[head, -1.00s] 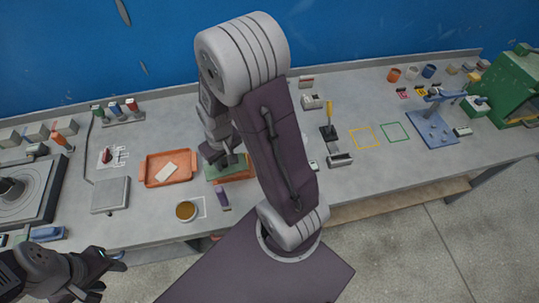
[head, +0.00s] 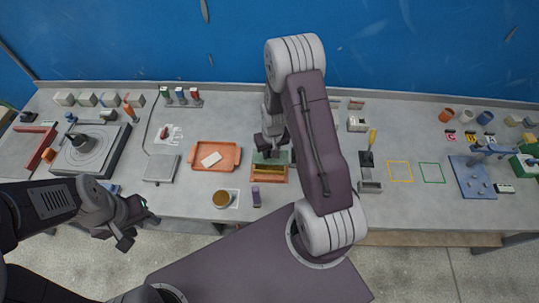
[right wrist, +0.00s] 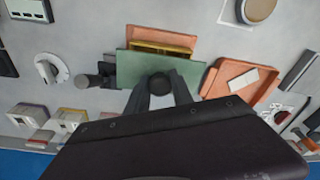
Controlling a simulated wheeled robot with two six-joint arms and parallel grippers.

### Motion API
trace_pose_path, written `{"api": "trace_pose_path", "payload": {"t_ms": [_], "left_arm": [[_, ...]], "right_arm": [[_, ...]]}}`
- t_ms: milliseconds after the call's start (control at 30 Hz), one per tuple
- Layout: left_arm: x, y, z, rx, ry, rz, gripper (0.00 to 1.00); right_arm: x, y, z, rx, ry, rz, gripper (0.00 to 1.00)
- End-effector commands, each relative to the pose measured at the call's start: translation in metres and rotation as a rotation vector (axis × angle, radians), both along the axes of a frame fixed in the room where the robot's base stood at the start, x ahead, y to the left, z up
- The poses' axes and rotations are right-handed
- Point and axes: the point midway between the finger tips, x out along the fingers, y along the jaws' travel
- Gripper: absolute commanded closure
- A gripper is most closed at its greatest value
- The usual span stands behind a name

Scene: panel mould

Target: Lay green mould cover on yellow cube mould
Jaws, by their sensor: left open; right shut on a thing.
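The green mould cover (right wrist: 148,72) is a flat plate held by my right gripper (right wrist: 160,90), which is shut on it. The yellow cube mould (right wrist: 165,48) sits in an orange-brown surround just beyond the cover in the right wrist view, and the cover hides part of it. In the head view the cover (head: 284,156) shows behind the mould (head: 268,173), towards the wall. I cannot tell whether they touch. My left gripper (head: 126,230) is open and empty, in front of the bench's front edge.
An orange tray (head: 232,164) with a pale block stands left of the mould. A black stand with a yellow handle (head: 367,158) is to the right.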

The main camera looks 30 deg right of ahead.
Motion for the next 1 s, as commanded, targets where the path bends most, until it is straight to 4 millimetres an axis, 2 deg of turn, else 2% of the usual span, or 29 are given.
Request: {"api": "trace_pose_path", "payload": {"t_ms": [200,300,433,667,1000], "left_arm": [[0.000,0.000,0.004,0.000,0.000,0.000,0.55],[0.000,0.000,0.011,0.000,0.000,0.000,0.55],[0.000,0.000,0.009,0.000,0.000,0.000,0.55],[0.000,0.000,0.008,0.000,0.000,0.000,0.55],[0.000,0.000,-0.003,0.000,0.000,0.000,0.55]], "right_arm": [[0.005,0.002,-0.008,0.000,0.002,0.000,1.00],[0.004,0.002,-0.024,0.000,0.006,-0.001,1.00],[0.005,0.002,-0.043,-0.001,0.002,0.000,1.00],[0.006,0.001,-0.044,-0.001,-0.001,0.000,1.00],[0.006,0.001,-0.055,-0.001,0.000,0.000,1.00]]}}
